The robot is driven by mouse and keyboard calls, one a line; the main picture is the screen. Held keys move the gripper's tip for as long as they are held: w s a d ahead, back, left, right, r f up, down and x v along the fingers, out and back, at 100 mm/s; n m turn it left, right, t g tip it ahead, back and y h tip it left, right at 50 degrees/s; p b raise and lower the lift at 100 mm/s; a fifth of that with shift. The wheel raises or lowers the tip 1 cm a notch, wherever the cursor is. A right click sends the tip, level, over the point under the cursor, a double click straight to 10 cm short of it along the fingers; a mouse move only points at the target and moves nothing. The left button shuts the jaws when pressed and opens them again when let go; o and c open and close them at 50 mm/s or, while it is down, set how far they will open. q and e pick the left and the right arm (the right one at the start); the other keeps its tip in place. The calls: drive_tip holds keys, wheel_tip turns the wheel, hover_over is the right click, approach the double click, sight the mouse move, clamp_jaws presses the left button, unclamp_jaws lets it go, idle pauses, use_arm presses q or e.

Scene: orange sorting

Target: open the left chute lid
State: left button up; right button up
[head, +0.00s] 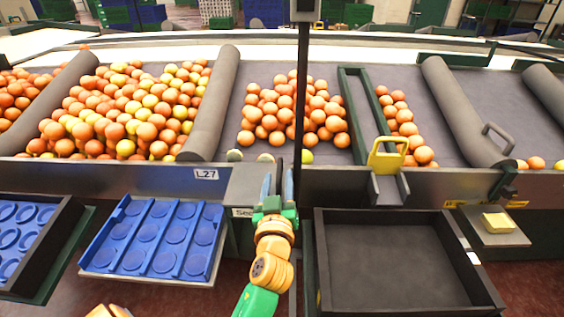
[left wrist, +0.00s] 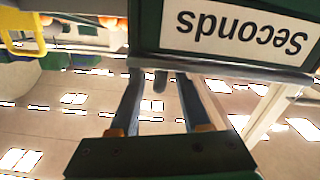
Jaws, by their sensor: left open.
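A yellow-handled lid (head: 388,153) stands at the front edge of the sorting table, above a short grey chute (head: 387,188). I take it for the chute lid, but cannot be sure it is the left one. Its yellow handle also shows at the upper left of the left wrist view (left wrist: 22,52). My left gripper (head: 277,180) is open and empty, fingers pointing up, in front of the table edge and left of the handle, apart from it. In the left wrist view its two fingers (left wrist: 157,80) point toward the underside of a panel with a "Seconds" sign (left wrist: 240,30). My right gripper is out of view.
A dark post (head: 301,90) rises just right of my left gripper. An empty black crate (head: 320,260) sits below the chute. A blue tray (head: 150,236) is at left. Oranges lie between grey rollers (head: 213,100). A yellow block (head: 497,222) rests on a right-hand ledge.

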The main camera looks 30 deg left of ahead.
sight(279, 165)
use_arm(q)
drive_tip(key=x, duration=0.4)
drive_tip(key=shift+w+r+p, duration=0.1)
drive_tip(key=shift+r+p, duration=0.15)
drive_tip(key=shift+p, duration=0.05)
drive_tip(key=shift+w+a+f, duration=0.2)
drive_tip(key=shift+w, duration=0.15)
drive_tip(key=shift+s+r, duration=0.1)
drive_tip(key=shift+s, duration=0.05)
clamp_jaws()
idle(0.6)
